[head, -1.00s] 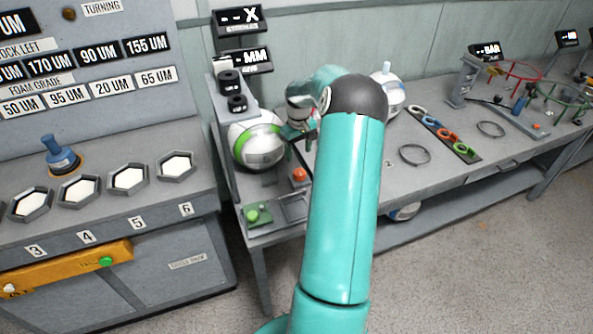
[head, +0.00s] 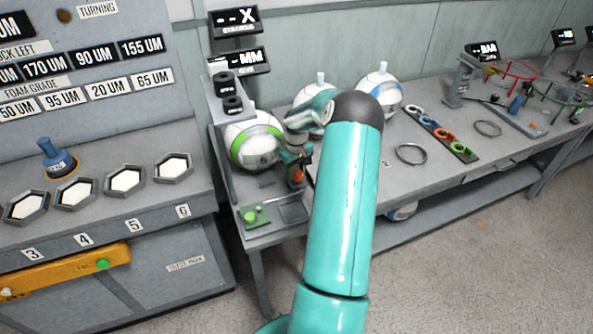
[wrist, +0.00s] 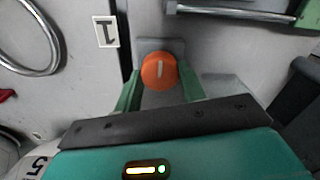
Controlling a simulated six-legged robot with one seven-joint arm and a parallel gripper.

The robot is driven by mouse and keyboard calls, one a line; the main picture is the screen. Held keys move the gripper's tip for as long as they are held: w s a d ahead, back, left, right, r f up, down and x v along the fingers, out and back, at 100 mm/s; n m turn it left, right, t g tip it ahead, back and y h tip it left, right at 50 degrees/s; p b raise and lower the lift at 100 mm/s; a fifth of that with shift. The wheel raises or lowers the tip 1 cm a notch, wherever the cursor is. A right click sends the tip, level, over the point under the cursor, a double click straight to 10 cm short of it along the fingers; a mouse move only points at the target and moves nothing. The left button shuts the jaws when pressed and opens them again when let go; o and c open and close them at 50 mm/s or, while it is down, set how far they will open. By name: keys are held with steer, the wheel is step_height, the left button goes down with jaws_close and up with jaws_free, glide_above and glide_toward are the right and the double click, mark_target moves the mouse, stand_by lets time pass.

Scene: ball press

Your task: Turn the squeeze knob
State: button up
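The squeeze knob is a round orange knob with a pale line across its face; in the wrist view the knob (wrist: 159,71) sits on a grey block. My gripper (wrist: 160,80) is open, with one green finger on each side of the knob. Whether either finger touches it I cannot tell. In the head view the orange knob (head: 298,176) is partly hidden by my gripper (head: 295,180), which points down at it. A white ball with a green band (head: 255,145) sits in the press just left of my gripper.
A green button on a plate (head: 250,216) lies in front of the press. Two other balls stand behind my arm, one with a blue band (head: 380,92). A metal ring (head: 411,153) and a tray of coloured rings (head: 440,134) lie to the right.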

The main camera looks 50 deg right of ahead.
steer(key=c, duration=0.3)
steer(key=shift+m, duration=0.3)
steer(key=m, duration=0.9)
steer(key=shift+m, duration=2)
